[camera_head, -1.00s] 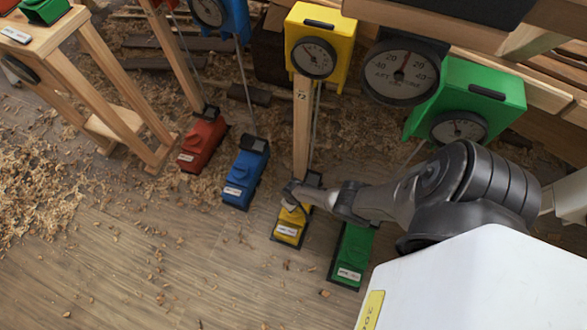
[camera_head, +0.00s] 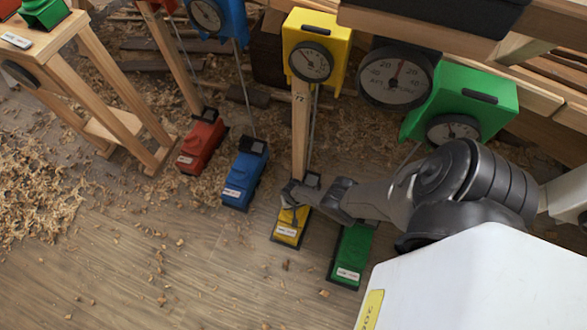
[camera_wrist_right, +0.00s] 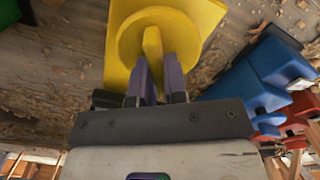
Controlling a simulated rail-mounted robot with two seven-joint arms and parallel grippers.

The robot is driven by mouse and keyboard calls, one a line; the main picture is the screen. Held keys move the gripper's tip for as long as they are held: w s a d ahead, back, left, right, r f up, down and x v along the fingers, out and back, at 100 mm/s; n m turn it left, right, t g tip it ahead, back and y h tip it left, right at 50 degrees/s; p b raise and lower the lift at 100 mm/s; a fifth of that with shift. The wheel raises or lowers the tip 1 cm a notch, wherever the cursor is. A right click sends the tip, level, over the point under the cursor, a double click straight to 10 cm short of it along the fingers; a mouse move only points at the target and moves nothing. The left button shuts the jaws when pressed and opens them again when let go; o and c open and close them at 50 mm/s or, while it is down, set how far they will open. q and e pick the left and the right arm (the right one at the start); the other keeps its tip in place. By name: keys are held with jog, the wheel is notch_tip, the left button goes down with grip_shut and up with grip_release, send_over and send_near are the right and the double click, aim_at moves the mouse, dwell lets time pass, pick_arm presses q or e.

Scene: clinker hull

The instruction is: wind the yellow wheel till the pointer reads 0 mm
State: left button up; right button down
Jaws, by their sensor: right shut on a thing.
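The yellow wheel (camera_wrist_right: 160,38) is a round disc with a raised bar grip across its face, on a yellow block. In the right wrist view my right gripper (camera_wrist_right: 155,75) is shut on that bar grip. In the head view the gripper (camera_head: 293,197) is at the top of the yellow base unit (camera_head: 287,231), and the wheel is mostly hidden by it and my arm. The yellow gauge box (camera_head: 334,28) with its round dial (camera_head: 311,62) is above, on a wooden post. Its pointer is too small to read exactly. My left gripper is not in view.
A green base unit (camera_head: 351,256) stands close to the right of the yellow one. Blue (camera_head: 244,174) and red (camera_head: 202,143) units stand to the left. A larger grey dial (camera_head: 396,76) and a green gauge box (camera_head: 466,98) are at upper right. The floor in front is mostly clear.

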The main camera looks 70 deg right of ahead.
dwell(0.4)
jog(key=c, duration=1.2)
grip_release()
jog(key=shift+o, duration=0.2)
jog(key=shift+r, duration=0.15)
jog(key=shift+r+p, duration=0.25)
jog(key=shift+p, duration=0.15)
notch_tip(320, 180, up, 13)
jog(key=p, duration=1.2)
